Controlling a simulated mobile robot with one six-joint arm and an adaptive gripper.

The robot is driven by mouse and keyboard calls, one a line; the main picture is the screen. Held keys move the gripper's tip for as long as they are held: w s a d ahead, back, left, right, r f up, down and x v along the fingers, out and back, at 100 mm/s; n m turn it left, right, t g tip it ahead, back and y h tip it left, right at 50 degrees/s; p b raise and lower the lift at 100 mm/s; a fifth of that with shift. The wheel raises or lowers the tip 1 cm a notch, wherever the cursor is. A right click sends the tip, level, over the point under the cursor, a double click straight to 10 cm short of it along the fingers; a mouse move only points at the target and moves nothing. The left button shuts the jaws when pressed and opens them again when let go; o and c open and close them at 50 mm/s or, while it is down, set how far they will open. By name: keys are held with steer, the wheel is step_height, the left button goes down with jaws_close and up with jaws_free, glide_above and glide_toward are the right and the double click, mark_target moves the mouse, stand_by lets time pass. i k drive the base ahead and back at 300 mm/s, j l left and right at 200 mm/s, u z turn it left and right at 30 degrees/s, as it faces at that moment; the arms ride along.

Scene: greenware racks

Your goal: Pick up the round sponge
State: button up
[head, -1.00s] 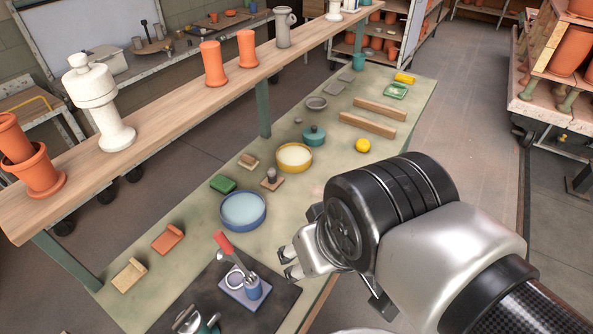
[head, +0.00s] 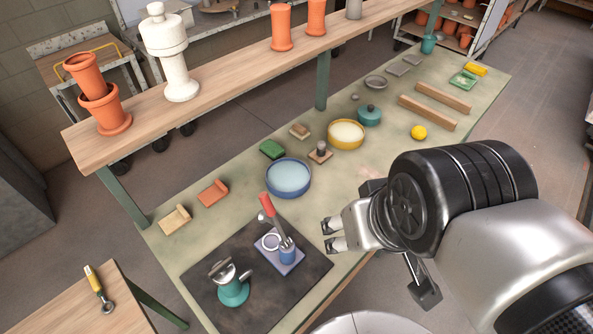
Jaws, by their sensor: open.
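The round sponge (head: 418,132) is a small yellow ball-like thing on the green-grey worktable (head: 235,225), towards its right edge. It lies in front of two wooden bars. My gripper (head: 329,236) is open and empty, its fingers pointing left over the table's front edge. It is well apart from the sponge, nearer the camera and to its left in the picture. Nothing hides the sponge.
A blue basin (head: 288,178), a yellow bowl (head: 346,135) and a teal lidded pot (head: 369,115) stand mid-table. A raised wooden shelf (head: 225,93) with pots runs along the back.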

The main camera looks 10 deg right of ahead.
mark_target(418, 132)
steer(key=i+l+u, duration=0.35)
steer(key=l, duration=0.7)
steer(key=i+l+u, duration=0.15)
steer(key=l+u, duration=0.2)
steer(key=l, duration=0.75)
steer(key=l+u, duration=0.35)
steer(key=l, duration=0.8)
